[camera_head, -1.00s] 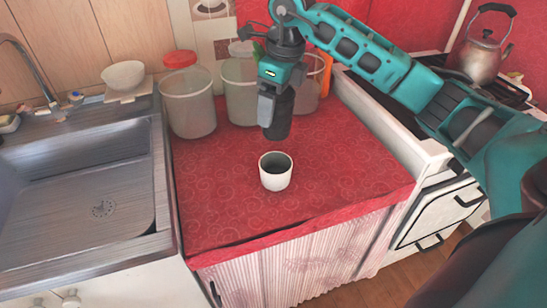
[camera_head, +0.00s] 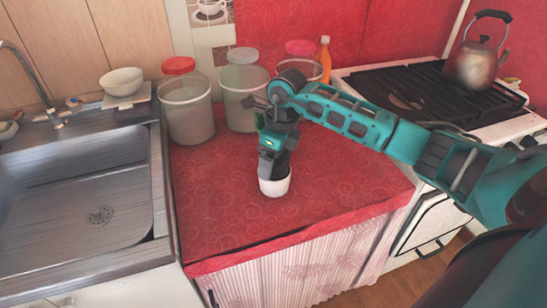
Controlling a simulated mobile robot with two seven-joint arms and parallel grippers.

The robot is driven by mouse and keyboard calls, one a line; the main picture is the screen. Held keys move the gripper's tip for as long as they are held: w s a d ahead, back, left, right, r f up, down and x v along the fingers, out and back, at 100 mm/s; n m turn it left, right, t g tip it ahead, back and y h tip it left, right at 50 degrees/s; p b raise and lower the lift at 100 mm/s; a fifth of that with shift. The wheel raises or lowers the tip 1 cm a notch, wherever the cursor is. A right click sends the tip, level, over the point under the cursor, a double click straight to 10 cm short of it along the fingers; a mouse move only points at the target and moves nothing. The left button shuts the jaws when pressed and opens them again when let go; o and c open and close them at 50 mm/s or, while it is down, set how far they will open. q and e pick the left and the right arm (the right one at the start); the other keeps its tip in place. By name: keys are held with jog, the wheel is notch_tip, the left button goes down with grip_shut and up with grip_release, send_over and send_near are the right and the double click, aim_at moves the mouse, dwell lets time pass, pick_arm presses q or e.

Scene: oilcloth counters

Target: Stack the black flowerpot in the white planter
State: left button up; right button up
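The white planter (camera_head: 275,186) stands upright on the red oilcloth counter. The black flowerpot (camera_head: 283,166) shows only as a dark patch beside my gripper's fingers, at the planter's mouth. Its lower part is hidden inside the planter, and the fingers cover much of the rest. My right gripper (camera_head: 268,172) reaches down to the planter from above and appears shut on the black flowerpot. I cannot see whether the pot touches the planter's bottom. My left gripper is not in view.
Large lidded clear jars (camera_head: 188,110) stand along the back of the counter, with an orange bottle (camera_head: 325,58) behind. A metal sink (camera_head: 90,190) lies left. A stove with a kettle (camera_head: 476,62) is right. The counter's front is clear.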

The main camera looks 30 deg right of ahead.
jog(key=shift+s+f+b, duration=0.15)
jog(key=shift+f+b, duration=0.35)
jog(key=shift+f, duration=0.1)
jog(key=o, duration=1)
jog(key=shift+f, duration=0.15)
jog(key=shift+o, duration=0.5)
jog(key=shift+f, duration=0.1)
jog(key=shift+r+p, duration=0.45)
jog(key=shift+r, duration=0.3)
jog(key=r, duration=0.8)
jog(key=s+d+r, duration=0.1)
jog(key=r, duration=0.3)
jog(key=shift+s+r, duration=0.1)
